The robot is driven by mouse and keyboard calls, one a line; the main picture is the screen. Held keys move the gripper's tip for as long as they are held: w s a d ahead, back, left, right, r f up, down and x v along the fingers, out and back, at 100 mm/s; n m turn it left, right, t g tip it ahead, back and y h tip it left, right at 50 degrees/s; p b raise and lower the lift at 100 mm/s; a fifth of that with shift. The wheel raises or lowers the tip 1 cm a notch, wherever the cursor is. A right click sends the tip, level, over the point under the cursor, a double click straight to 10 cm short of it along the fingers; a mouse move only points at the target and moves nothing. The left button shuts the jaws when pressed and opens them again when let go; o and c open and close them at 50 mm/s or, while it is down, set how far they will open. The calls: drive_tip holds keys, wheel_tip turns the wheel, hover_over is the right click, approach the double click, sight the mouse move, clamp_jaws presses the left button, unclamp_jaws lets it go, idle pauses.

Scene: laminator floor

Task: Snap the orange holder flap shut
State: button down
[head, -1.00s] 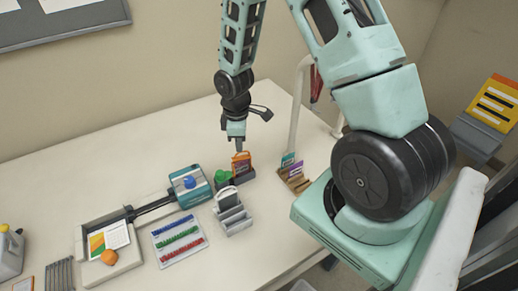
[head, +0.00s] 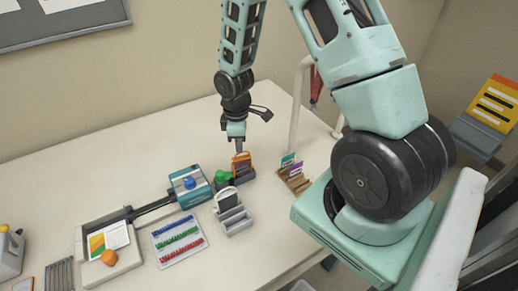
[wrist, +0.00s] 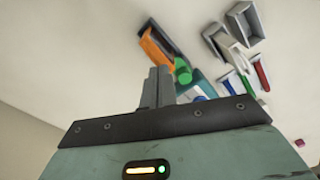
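The orange holder flap (head: 241,162) stands up from a dark base on the table, beside a green knob (head: 222,177). In the wrist view the orange flap (wrist: 157,48) shows beyond my fingertips, with the green piece (wrist: 182,71) to its right. My gripper (head: 239,147) points down just above and behind the orange flap. Its two fingers lie together in the wrist view (wrist: 158,82), with nothing visible between them. Whether the fingertips touch the flap cannot be told.
A teal device with a blue knob (head: 189,182) stands to the left. A grey slotted stand (head: 233,220) is in front, and a brown card rack (head: 296,181) is to the right. A white post (head: 298,110) rises behind the rack. The table behind the device is clear.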

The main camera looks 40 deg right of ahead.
drive_tip(key=shift+f+b, duration=0.6)
drive_tip(key=shift+f, duration=0.2)
idle(0.6)
idle(0.4)
drive_tip(key=shift+r+p, duration=3.1)
drive_tip(key=shift+r, duration=0.5)
drive_tip(key=s+a+r+b, duration=0.2)
drive_tip(key=s+a+b, duration=0.1)
drive_tip(key=a, duration=0.5)
drive_tip(key=s+a+r+b, duration=0.3)
drive_tip(key=a+b, duration=0.1)
drive_tip(key=a, duration=0.4)
drive_tip(key=s+a+r+m+b, duration=0.1)
drive_tip(key=s+a+b, duration=0.4)
drive_tip(key=s, duration=1)
drive_tip(key=a+r, duration=0.1)
drive_tip(key=a, duration=0.1)
drive_tip(key=shift+s+a+y, duration=0.2)
drive_tip(key=shift+a+y, duration=0.1)
drive_tip(key=shift+a, duration=0.1)
